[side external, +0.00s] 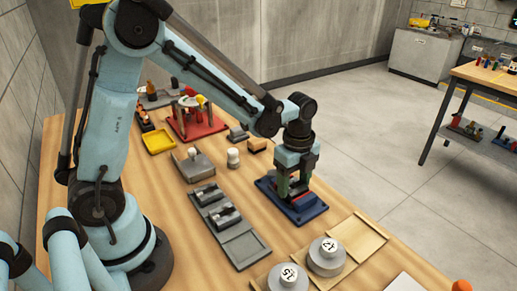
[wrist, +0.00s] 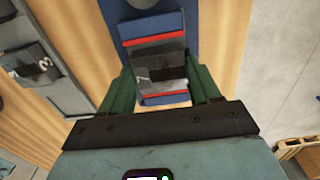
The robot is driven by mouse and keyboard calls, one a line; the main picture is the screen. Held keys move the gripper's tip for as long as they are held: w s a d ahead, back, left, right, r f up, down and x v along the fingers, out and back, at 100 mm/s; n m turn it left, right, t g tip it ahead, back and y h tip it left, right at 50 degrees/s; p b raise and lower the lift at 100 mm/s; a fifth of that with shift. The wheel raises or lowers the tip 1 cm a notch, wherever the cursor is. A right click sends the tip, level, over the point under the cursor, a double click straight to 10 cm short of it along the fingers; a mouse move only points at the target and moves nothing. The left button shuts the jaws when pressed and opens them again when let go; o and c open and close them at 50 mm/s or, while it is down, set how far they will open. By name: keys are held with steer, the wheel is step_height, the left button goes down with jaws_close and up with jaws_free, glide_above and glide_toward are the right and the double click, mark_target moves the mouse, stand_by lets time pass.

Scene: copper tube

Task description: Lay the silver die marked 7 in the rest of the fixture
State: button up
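The fixture (side external: 306,213) is a blue block on the right part of the table; its blue body with red strips also shows in the wrist view (wrist: 152,25). The silver die (wrist: 158,62) is a dark grey block between my green fingers, in line with the fixture's red-edged rest. A pale mark shows on it, but I cannot read it. My gripper (side external: 292,192) points down at the fixture, its fingers (wrist: 160,75) close against both sides of the die. I cannot tell whether the die touches the bottom of the rest.
A grey rack (side external: 243,250) left of the fixture holds two other dies (side external: 224,216), one marked 3 (wrist: 42,63); its near slot is empty. Round weights (side external: 326,258) and a wooden tray (side external: 358,238) lie in front. A red stand (side external: 197,127) and yellow tray (side external: 159,141) are behind.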

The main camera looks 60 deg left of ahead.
mark_target(294, 185)
steer(key=o, duration=0.5)
steer(key=shift+c, duration=0.2)
steer(key=shift+r, duration=0.15)
step_height(294, 185, up, 12)
stand_by(0.5)
steer(key=s+a+f+n+t, duration=0.1)
steer(key=s+n+t, duration=0.6)
steer(key=n, duration=1.1)
steer(key=s+a, duration=0.1)
steer(key=s, duration=0.1)
steer(key=shift+s+a, duration=0.25)
steer(key=shift+s, duration=0.05)
